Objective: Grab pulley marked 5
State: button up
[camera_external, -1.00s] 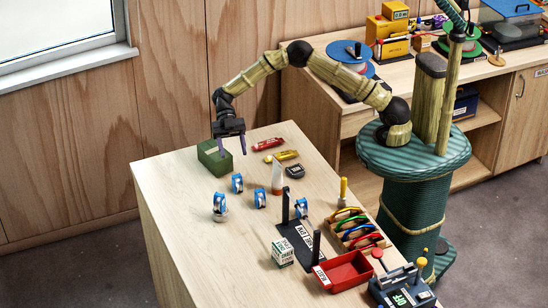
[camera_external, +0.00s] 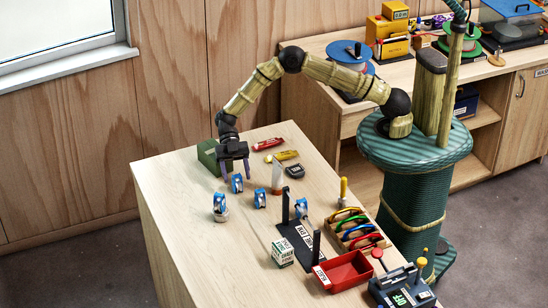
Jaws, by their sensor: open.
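Several blue pulleys stand on the wooden table. One pulley (camera_external: 237,183) is just below my gripper, another pulley (camera_external: 260,198) is a little to its right and nearer the front, and a third pulley (camera_external: 220,207) sits on a small round grey base at the left. One more pulley (camera_external: 301,207) is by the black stand. Their number marks are too small to read, so I cannot tell which is marked 5. My gripper (camera_external: 235,174) is open and points down, its fingers close around or above the first pulley; whether they touch it I cannot tell.
A green box (camera_external: 207,156) is behind my gripper. The table's left front is clear.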

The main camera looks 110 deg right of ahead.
jog(key=shift+a+f, duration=0.25)
jog(key=shift+a, duration=0.3)
jog(key=shift+c, duration=0.5)
jog(key=c, duration=1.1)
